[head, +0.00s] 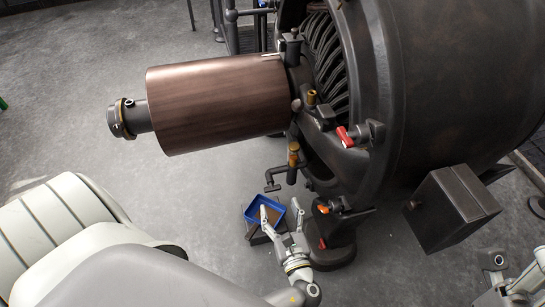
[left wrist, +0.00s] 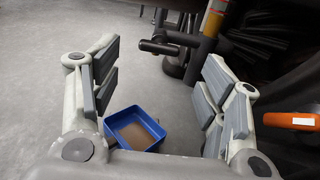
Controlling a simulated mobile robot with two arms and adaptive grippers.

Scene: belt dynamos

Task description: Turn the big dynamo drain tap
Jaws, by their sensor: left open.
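The big dynamo (head: 440,70) is a large dark round machine at the upper right of the head view. A dark tap (head: 274,183) with a bent bar hangs at its lower front, below a brass-coloured collar (head: 293,155); I take it as the drain tap. In the left wrist view, this dark bar (left wrist: 160,46) shows beyond the fingers, at upper middle. My left gripper (head: 280,210) is open and empty below the tap, apart from it; its spread fingers also show in the left wrist view (left wrist: 160,88). Part of my right gripper (head: 505,275) shows at lower right; its jaws are unclear.
A blue tray (head: 251,213) with brown contents sits low by the machine's foot, partly behind my left gripper. An orange handle (head: 323,208) is close at right; it shows in the left wrist view (left wrist: 290,121). A red lever (head: 345,137) is higher. The floor at left is clear.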

